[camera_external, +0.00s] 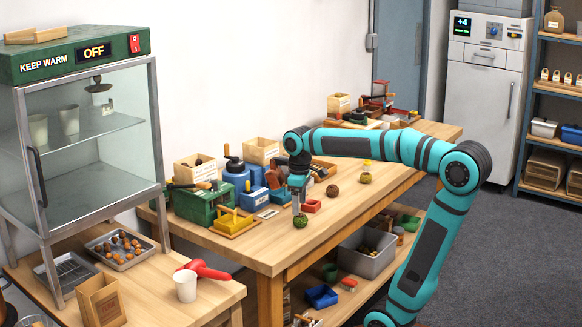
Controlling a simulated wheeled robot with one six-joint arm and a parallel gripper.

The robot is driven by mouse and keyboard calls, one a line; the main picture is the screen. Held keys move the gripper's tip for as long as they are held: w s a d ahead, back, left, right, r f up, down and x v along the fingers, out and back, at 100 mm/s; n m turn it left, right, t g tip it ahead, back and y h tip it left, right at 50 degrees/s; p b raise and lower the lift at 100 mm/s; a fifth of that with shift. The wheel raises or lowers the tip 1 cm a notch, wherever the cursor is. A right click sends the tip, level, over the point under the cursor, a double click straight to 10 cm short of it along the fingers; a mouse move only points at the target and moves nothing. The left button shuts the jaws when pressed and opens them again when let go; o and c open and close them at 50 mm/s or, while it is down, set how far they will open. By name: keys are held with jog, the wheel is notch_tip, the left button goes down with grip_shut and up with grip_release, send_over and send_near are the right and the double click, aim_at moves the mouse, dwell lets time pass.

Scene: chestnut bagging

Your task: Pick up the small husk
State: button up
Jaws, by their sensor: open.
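My gripper (298,207) points straight down over the wooden workbench, near its front edge. A small round green husk (300,221) sits on the bench right below the fingertips. The jaws are open, and I cannot tell from this view whether the fingers reach around the husk or stop just above it. A brown round husk (332,191) lies farther back to the right.
A warming cabinet (90,140) stands at left.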

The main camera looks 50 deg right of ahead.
aim_at(300, 220)
notch_tip(300, 220, down, 5)
jog(key=shift+s+a, duration=0.1)
jog(key=shift+s, duration=0.05)
jog(key=shift+c, duration=0.2)
jog(key=c, duration=1)
